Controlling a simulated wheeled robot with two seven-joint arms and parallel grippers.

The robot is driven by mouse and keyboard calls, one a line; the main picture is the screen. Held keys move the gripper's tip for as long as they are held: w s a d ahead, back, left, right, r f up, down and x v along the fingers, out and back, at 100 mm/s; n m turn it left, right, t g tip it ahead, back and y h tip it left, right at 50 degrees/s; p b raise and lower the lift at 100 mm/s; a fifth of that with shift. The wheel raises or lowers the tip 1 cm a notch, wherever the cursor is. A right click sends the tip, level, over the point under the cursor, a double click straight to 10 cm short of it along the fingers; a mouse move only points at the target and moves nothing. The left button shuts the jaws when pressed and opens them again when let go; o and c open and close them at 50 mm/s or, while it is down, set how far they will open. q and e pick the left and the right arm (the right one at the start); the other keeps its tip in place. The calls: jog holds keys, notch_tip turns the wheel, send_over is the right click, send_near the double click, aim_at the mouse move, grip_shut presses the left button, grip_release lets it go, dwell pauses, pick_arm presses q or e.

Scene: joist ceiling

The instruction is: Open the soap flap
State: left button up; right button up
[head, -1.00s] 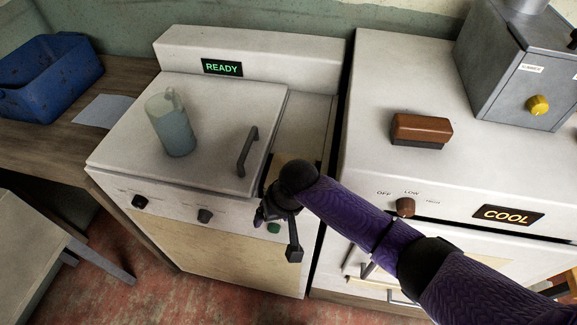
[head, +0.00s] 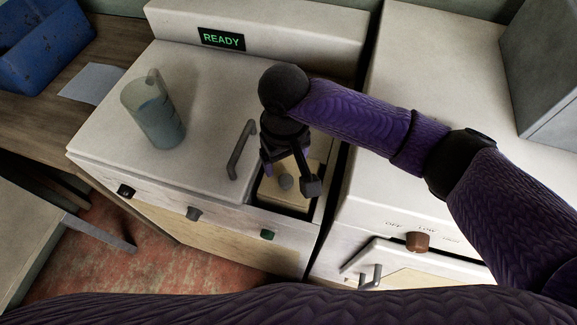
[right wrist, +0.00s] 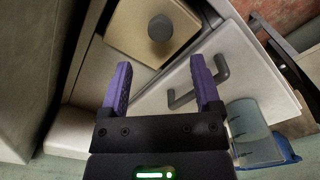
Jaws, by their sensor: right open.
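The soap flap (head: 274,190) is a tan square lid in a dark recess at the right of the white washer top, beside the grey lid handle. It looks shut. A round grey knob (head: 286,182) stands on it. In the right wrist view the flap (right wrist: 124,27) and its knob (right wrist: 161,28) are at the top, ahead of the fingers. My left gripper is out of view.
The washer lid (head: 205,85) bears a translucent jug (head: 158,120) and a grey handle (head: 241,150). A READY display (head: 221,39) is at the back. A blue bin (head: 35,40) is at far left.

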aim_at(286, 180)
notch_tip(286, 180, down, 6)
jog(key=shift+f+b, duration=0.1)
jog(key=shift+b, duration=0.7)
jog(key=shift+f, duration=0.35)
jog(key=c, duration=0.4)
grip_shut()
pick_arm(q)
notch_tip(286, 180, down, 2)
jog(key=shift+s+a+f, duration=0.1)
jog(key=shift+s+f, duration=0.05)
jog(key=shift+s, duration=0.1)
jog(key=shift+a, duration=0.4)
